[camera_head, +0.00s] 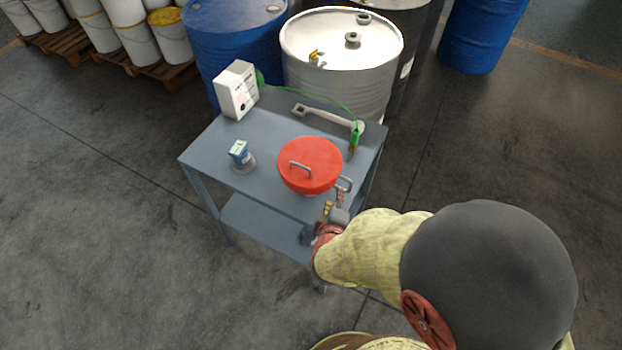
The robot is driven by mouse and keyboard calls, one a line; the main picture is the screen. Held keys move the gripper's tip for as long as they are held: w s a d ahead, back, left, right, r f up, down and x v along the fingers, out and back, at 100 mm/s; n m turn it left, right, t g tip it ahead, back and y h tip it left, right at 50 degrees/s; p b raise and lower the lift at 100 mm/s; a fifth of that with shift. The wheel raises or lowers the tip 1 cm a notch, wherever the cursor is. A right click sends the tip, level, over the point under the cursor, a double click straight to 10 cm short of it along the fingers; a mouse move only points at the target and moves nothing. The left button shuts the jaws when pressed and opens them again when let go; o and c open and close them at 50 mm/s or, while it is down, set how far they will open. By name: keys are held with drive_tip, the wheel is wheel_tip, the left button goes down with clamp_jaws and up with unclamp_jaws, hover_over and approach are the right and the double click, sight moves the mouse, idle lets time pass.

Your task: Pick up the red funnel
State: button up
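The red funnel (312,158) stands on the top shelf of a grey cart (215,158), near its right front part. It is wide and round, with a red lid that carries a grey bar handle (300,169). A second grey loop handle (344,184) sticks out at its lower right side. My gripper (338,203) is at the cart's front right edge, just below this side handle. My wrist and arm hide much of the gripper. I cannot tell whether the fingers are open or shut, or whether they touch the handle. The funnel's underside is hidden.
On the cart are a white box (237,90), a small blue-labelled item (240,153), a grey wrench-like tool (325,117) and a green clamp (355,134) on a green cable. A white drum (345,75) and blue drum (235,45) stand behind. Floor at left is clear.

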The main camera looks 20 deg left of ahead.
drive_tip(key=shift+w+f, duration=0.25)
drive_tip(key=shift+f, duration=0.1)
drive_tip(key=b+x, duration=0.1)
drive_tip(key=x, duration=0.2)
drive_tip(key=b+x, duration=0.2)
drive_tip(key=x, duration=0.2)
drive_tip(key=shift+w+d+r+b, duration=0.1)
drive_tip(key=shift+w+r+b, duration=0.2)
drive_tip(key=c, duration=0.3)
drive_tip(key=c, duration=0.4)
drive_tip(key=shift+r, duration=0.1)
clamp_jaws()
